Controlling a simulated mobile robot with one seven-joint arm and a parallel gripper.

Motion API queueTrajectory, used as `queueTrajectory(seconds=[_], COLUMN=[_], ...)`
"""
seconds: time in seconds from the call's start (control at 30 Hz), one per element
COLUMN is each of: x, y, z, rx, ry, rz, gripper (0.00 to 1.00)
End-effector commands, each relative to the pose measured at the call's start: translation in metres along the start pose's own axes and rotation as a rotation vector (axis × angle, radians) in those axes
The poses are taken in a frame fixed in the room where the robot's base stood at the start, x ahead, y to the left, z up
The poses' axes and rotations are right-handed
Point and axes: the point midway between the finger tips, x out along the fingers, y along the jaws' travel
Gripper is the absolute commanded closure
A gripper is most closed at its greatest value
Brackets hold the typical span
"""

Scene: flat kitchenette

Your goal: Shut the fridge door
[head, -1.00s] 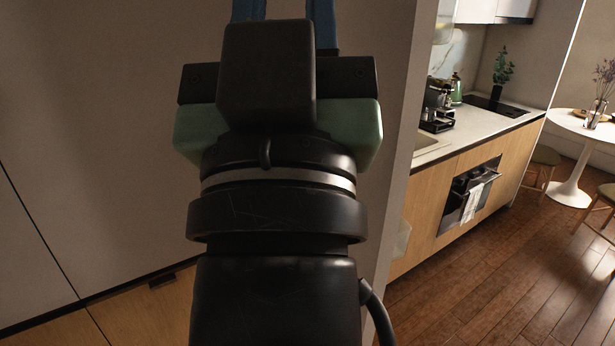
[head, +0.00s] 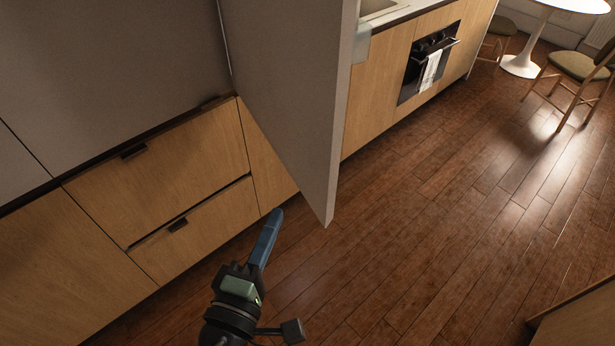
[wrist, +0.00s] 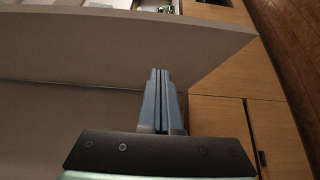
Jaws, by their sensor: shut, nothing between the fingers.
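The fridge door (head: 290,90) looks like the tall grey panel jutting out from the cabinet wall in the head view, standing open. Its free edge (head: 345,110) faces right, and its lower corner ends above the floor. In the wrist view a broad grey panel (wrist: 100,48), apparently this door, spans the picture beyond the fingers. My gripper (head: 273,222) is low, left of the door's bottom corner in the head view, with its blue fingers together and empty. In the wrist view the shut fingers (wrist: 160,85) point toward the panel. I cannot tell whether they touch it.
Wooden drawers (head: 165,175) with dark handles line the lower left, below grey fronts (head: 110,70). Beyond the door are a counter with an oven (head: 430,65), chairs (head: 575,75) and a round white table (head: 565,4). Wooden floor (head: 440,200) lies clear right of the door.

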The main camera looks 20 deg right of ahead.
Motion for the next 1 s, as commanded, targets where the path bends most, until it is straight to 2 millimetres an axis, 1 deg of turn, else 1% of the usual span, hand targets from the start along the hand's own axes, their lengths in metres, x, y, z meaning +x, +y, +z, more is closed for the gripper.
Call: queueTrajectory(seconds=[0.03,0.1,0.3,0.43,0.5,0.6,0.8,1.0], x=[0.009,0.024,0.068,0.093,0.099,0.108,0.115,0.116], y=[0.004,0.005,0.006,0.005,0.004,0.004,0.002,0.001], z=[0.001,0.001,0.001,0.003,0.013,0.021,0.028,0.028], rx=[0.001,0.002,0.004,0.005,0.003,0.005,0.006,0.006], ry=[-0.003,-0.004,-0.003,-0.003,-0.004,-0.003,0.001,0.001], rz=[0.002,0.003,0.002,0.000,-0.001,0.000,0.000,0.001], gripper=[1.00,1.00,1.00,1.00,1.00,1.00,1.00,1.00])
